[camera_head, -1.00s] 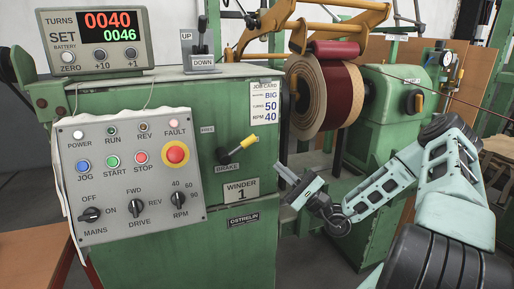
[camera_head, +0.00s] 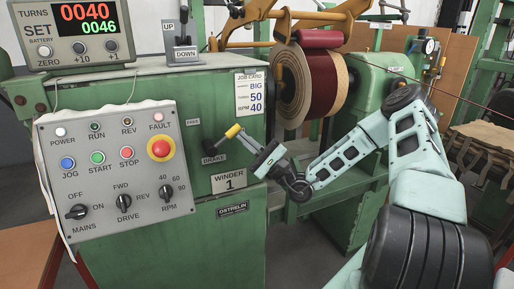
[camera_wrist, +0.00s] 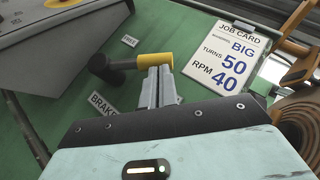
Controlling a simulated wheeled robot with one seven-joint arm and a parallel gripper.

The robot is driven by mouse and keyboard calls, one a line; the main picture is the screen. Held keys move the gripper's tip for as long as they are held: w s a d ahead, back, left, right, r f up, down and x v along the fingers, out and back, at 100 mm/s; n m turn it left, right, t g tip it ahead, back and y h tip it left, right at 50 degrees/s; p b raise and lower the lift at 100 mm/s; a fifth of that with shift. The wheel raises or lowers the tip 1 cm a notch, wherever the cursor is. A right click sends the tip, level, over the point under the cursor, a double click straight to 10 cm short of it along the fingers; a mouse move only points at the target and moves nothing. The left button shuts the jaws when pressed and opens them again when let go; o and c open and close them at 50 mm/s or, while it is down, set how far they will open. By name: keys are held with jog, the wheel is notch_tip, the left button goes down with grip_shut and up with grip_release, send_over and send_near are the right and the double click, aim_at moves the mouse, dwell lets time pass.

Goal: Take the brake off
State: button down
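The brake lever has a black arm and a yellow grip (camera_head: 233,131). It sticks out to the right and slightly up from its dark pivot on the green winder cabinet. A FREE label (camera_head: 193,122) is above the pivot and a BRAKE label (camera_head: 213,159) is below it. In the wrist view the yellow grip (camera_wrist: 154,63) lies across the tips of my gripper (camera_wrist: 158,78). Its two fingers are close together, with no clear gap and nothing seen between them. Whether the tips touch the grip, I cannot tell. In the head view my gripper (camera_head: 246,138) is just below and right of the grip.
The control panel (camera_head: 118,170) with its red stop button is left of the lever. The job card (camera_head: 249,92) is above right. The winder with its coil (camera_head: 318,85) stands behind my arm.

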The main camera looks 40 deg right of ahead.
aim_at(240, 129)
jog(key=shift+w+a+r, duration=0.2)
jog(key=shift+w+r, duration=0.1)
jog(key=shift+w, duration=0.2)
jog(key=shift+a+r+n+g+y+p, duration=0.1)
jog(key=shift+r+n+g+y+p, duration=0.3)
jog(key=shift+p, duration=0.35)
jog(key=r+n+g+p, duration=0.1)
jog(key=p, duration=0.1)
jog(key=r+n+g+p, duration=0.1)
jog(key=p, duration=0.1)
jog(key=shift+w+a+r, duration=0.1)
jog(key=shift+a, duration=0.2)
jog(key=n+g+p, duration=0.1)
jog(key=r+p, duration=0.1)
jog(key=p, duration=0.1)
jog(key=shift+w+a+r+n+g, duration=0.1)
jog(key=shift+a+n+g, duration=0.3)
jog(key=shift+w+a+r+n+g+h+p, duration=0.15)
jog(key=shift+a+r+n+g+h+p, duration=0.2)
jog(key=shift+a+n+g+p, duration=0.3)
jog(key=shift+w+a+r+n+g+h+p, duration=0.15)
jog(key=shift+a+r+n+g+h+p, duration=0.25)
jog(key=shift+n+g+p, duration=0.4)
jog(key=shift+w+a+r+n+g+h+p, duration=0.15)
jog(key=shift+a+n+g+h+p, duration=0.1)
jog(key=shift+a+n+g+p, duration=0.45)
jog(key=shift+m, duration=0.25)
jog(key=shift+d, duration=0.1)
